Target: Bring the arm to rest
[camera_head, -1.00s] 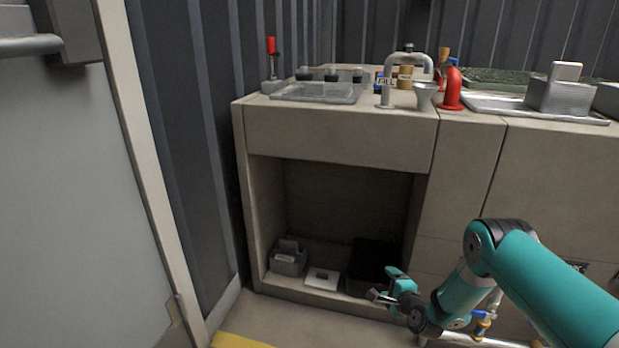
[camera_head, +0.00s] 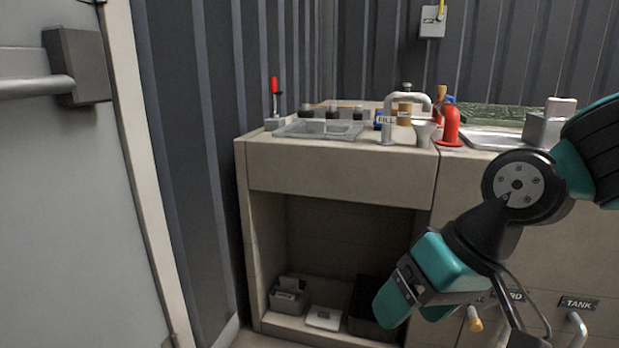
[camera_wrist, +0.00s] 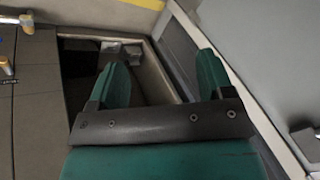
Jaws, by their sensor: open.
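My gripper (camera_head: 412,300) is at the lower right of the head view, in front of the right side of the open cabinet bay. It is teal and black, with its fingers pointing down and left. In the wrist view my gripper (camera_wrist: 165,75) shows two teal fingers spread apart with nothing between them. The gripper touches nothing that I can see. My arm bends in from the right edge, in front of the beige cabinet (camera_head: 340,170).
A grey bin (camera_head: 288,296), a white flat item (camera_head: 323,318) and a dark box (camera_head: 368,306) sit in the bay. A clear tray (camera_head: 320,129), red pipe (camera_head: 450,125) and grey block (camera_head: 545,126) stand on the counter. A door (camera_head: 60,200) is at the left.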

